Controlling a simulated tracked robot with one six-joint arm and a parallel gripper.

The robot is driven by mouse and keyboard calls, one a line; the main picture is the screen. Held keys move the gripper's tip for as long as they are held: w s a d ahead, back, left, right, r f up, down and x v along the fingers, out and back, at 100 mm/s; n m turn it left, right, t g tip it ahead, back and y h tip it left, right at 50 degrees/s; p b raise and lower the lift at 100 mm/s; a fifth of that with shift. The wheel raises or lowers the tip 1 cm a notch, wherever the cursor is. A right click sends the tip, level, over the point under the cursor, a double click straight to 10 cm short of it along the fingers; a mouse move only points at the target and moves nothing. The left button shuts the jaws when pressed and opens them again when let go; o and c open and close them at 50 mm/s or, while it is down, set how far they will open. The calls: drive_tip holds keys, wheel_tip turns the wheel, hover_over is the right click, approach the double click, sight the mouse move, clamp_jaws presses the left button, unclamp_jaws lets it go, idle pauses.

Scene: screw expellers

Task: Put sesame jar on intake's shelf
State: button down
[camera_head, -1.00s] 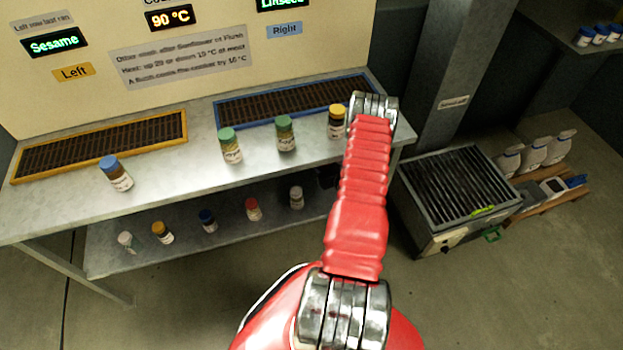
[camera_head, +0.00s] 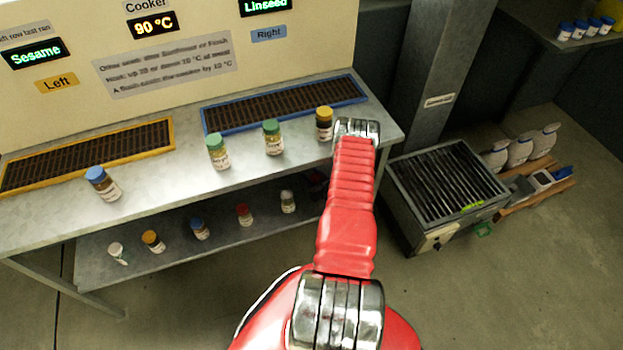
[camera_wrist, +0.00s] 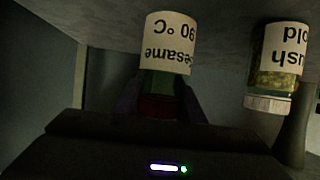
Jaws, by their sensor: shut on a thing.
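In the wrist view the sesame jar (camera_wrist: 165,45) shows upside down in the picture. Its white label reads "Sesame 90 °C", with a green band and a dark red part near my fingers. My gripper (camera_wrist: 160,103) is shut on it. In the head view my arm hides most of the gripper and I cannot make out the held jar. I cannot tell whether the jar touches the surface below.
A white-capped "Flush Cold" jar (camera_wrist: 275,62) stands close beside the held jar. Several jars stand on the lower shelf (camera_head: 180,252) and several on the bench top (camera_head: 170,172), before a yellow-framed grille (camera_head: 90,155) and a blue-framed grille (camera_head: 285,102). A grated box (camera_head: 447,180) stands right.

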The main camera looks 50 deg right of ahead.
drive_tip(key=shift+f, duration=0.8)
drive_tip(key=c, duration=1.2)
unclamp_jaws()
drive_tip(key=shift+f, duration=0.1)
drive_tip(key=shift+o, duration=0.2)
drive_tip(key=v, duration=1.2)
